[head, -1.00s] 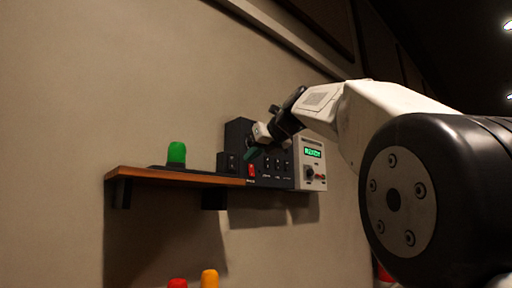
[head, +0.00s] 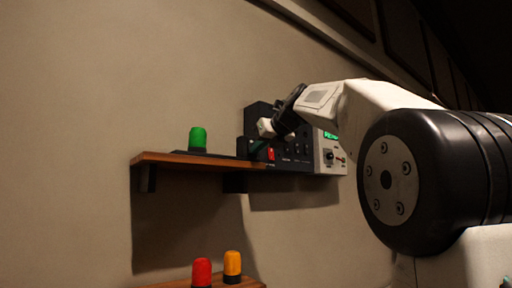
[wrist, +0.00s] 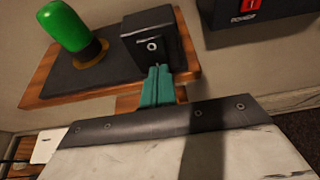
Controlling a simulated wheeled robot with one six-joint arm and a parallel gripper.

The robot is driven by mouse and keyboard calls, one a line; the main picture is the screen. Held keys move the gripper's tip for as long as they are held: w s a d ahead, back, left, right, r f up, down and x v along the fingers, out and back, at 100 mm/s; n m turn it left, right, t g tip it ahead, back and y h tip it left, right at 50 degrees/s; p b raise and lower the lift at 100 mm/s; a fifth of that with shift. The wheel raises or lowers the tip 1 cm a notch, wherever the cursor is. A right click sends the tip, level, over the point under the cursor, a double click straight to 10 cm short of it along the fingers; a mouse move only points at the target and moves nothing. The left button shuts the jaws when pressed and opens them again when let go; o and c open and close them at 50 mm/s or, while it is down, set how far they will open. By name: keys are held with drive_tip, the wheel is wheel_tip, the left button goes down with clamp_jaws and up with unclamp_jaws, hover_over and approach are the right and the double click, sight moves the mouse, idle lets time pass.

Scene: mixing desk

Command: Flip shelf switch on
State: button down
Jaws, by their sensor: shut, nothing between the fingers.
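A small black switch box (head: 243,147) sits on the upper wooden shelf (head: 165,159), right of a green lamp (head: 198,139). In the wrist view the box (wrist: 150,38) has a round metal piece on its front face; whether it is up or down I cannot tell. My gripper (head: 258,146) is shut and empty, in front of and just right of the box. In the wrist view its teal fingers (wrist: 158,87) point at the box's lower front edge; I cannot tell whether they touch. The lamp (wrist: 69,27) is at upper left there.
Right of the box stands a black panel (head: 290,152) with a red switch (head: 271,154) and several small knobs. Beside it is a pale unit (head: 328,157) with a green display. A lower shelf holds a red lamp (head: 201,272) and an orange lamp (head: 232,263).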

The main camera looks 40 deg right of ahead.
drive_tip(key=shift+r, duration=0.1)
idle(0.3)
drive_tip(key=shift+r, duration=0.7)
drive_tip(key=f+v, duration=0.1)
drive_tip(key=v, duration=1.2)
drive_tip(key=shift+s+r, duration=0.2)
drive_tip(key=shift+s, duration=0.3)
